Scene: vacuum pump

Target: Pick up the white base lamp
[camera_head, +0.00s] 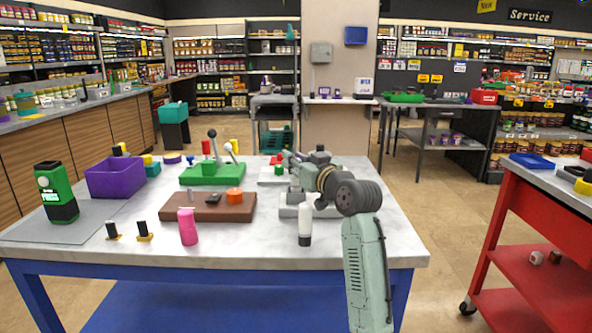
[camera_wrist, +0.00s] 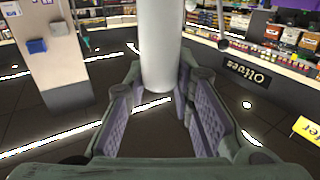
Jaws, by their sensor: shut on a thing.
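A white cylinder, which I take for the white base lamp (camera_wrist: 160,35), fills the upper middle of the wrist view. Its near end sits between the two fingers of my gripper (camera_wrist: 160,80), and the rest runs out of the top of the picture. The fingers are shut on it from both sides. In the head view my gripper (camera_head: 294,160) is over the right part of the table, pointing left and away. I cannot clearly make out the held lamp there. The wrist view is upside down, so whether the lamp touches the table is not shown.
The marble-topped table (camera_head: 235,247) holds a white tube with a black cap (camera_head: 305,222), a pink bottle (camera_head: 188,228), a brown block (camera_head: 205,210), a green lever base (camera_head: 212,174), a purple bin (camera_head: 114,178) and a green-black canister (camera_head: 57,195). A red cart (camera_head: 510,222) stands right.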

